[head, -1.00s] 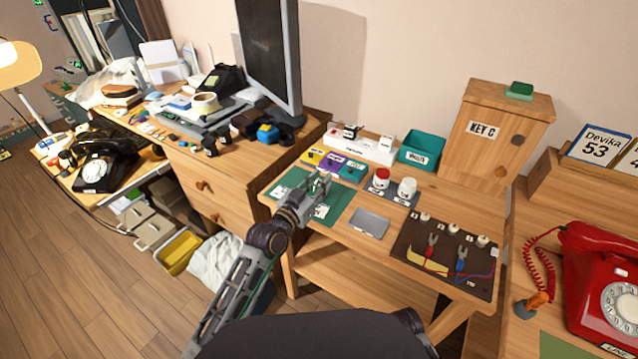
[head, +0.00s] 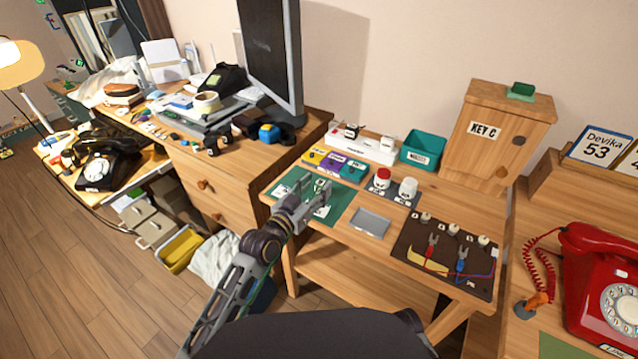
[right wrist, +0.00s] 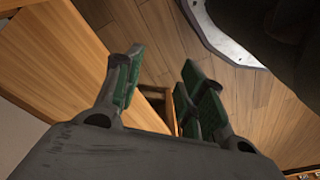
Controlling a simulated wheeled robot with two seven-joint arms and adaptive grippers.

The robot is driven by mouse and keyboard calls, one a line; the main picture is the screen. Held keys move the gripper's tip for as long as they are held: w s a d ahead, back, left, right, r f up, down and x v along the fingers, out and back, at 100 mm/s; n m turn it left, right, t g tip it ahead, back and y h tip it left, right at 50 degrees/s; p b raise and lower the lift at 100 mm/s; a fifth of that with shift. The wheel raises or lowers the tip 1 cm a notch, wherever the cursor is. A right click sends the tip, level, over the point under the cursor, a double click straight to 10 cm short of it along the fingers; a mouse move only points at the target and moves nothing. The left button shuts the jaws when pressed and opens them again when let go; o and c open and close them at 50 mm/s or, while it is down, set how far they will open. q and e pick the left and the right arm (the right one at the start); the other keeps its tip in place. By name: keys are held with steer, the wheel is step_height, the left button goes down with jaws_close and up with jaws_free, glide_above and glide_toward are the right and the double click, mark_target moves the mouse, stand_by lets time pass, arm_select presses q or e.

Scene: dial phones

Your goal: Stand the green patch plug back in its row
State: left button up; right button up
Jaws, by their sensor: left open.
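The strip of yellow, purple and green labelled blocks (head: 335,164) stands at the back of the small wooden table. A green mat (head: 340,207) with white labels lies in front of it. My left gripper (head: 317,191) is over this mat, open, with its fingers pointing toward the strip. I cannot make out the green patch plug; it may be hidden by the fingers or blend with the mat. My right gripper (right wrist: 158,88) shows in the right wrist view, its green-padded fingers apart and nothing visible between them.
A grey tray (head: 370,223), red- and white-topped jars (head: 408,188) and a brown cable board (head: 445,258) are to the right on the table. A teal bin (head: 423,149) and the key cabinet (head: 495,135) stand behind. A red telephone (head: 605,275) is at far right.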

arm_select(q)
steer(key=p+v, duration=0.1)
steer(key=v, duration=0.8)
steer(key=shift+s, duration=0.15)
arm_select(e)
steer(key=f, duration=0.3)
steer(key=shift+d+f, duration=0.15)
steer(key=shift+d, duration=0.1)
arm_select(q)
steer(key=shift+a, duration=0.1)
arm_select(e)
steer(key=shift+w, duration=0.15)
